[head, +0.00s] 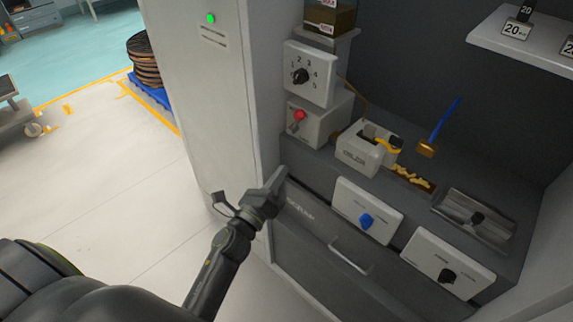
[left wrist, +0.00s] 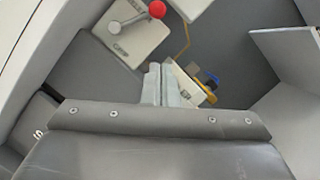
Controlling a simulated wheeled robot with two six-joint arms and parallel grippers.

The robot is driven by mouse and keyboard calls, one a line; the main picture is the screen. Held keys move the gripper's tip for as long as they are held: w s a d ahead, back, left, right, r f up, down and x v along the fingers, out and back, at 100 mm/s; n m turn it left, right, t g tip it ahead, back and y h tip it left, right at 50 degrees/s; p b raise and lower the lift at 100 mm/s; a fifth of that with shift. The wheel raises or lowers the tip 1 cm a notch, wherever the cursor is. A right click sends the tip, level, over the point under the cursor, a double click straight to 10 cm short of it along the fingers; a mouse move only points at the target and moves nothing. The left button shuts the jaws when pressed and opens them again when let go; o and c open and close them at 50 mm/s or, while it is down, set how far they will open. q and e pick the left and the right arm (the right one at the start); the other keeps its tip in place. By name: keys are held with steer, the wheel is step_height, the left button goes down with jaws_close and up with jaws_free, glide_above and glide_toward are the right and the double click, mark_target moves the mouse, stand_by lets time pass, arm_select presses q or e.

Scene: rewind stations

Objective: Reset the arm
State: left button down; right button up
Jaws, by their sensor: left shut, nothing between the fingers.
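My left gripper (head: 277,181) is shut and empty, in front of the station's grey counter edge at the left, beside the tall white cabinet. It also shows in the left wrist view (left wrist: 160,72), fingers together. A lever with a red ball (head: 299,115) sits on a white box (head: 325,121) behind and above the gripper. In the left wrist view the red ball (left wrist: 157,9) is on a short metal arm (left wrist: 132,20), apart from the fingers. My right gripper is not in view.
A white numbered dial box (head: 310,73) stands above the lever box. A white machine (head: 361,152) with a yellow part is right of it. Panels with a blue knob (head: 367,221) and a black knob (head: 447,276) line the front. A drawer handle (head: 350,257) sticks out below.

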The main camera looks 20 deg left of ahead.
arm_select(q)
steer(key=shift+s+a+f, duration=0.1)
steer(key=shift+s+f, duration=0.05)
steer(key=shift+s, duration=0.1)
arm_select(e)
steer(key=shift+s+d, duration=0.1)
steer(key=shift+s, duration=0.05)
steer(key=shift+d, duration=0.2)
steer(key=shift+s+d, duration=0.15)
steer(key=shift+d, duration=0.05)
